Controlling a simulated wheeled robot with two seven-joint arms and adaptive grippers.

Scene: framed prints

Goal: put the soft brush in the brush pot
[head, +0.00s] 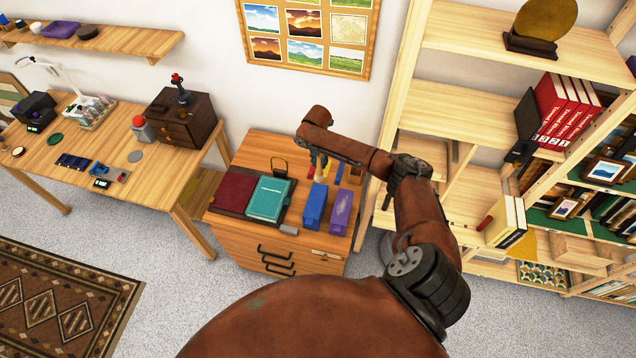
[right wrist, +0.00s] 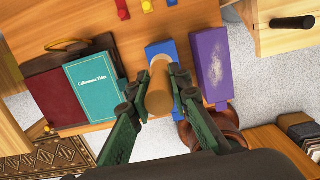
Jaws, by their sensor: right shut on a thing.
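My right gripper (right wrist: 157,92) is shut on a tan, rounded wooden piece (right wrist: 159,88), which looks like the soft brush seen nearly end-on. Its bristles cannot be made out. In the head view my right gripper (head: 318,165) hangs over the wooden drawer cabinet (head: 235,228), and the arm partly hides it. In the right wrist view the held piece overlaps a blue box (right wrist: 157,48), left of a purple box (right wrist: 209,60). I cannot pick out the brush pot with certainty in either view. My left gripper is not in view.
On the cabinet, a teal book (head: 268,199) and a dark red book (head: 234,193) lie left of the boxes. A desk (head: 110,150) stands at the left. A tall wooden shelf (head: 445,105) rises close on the right.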

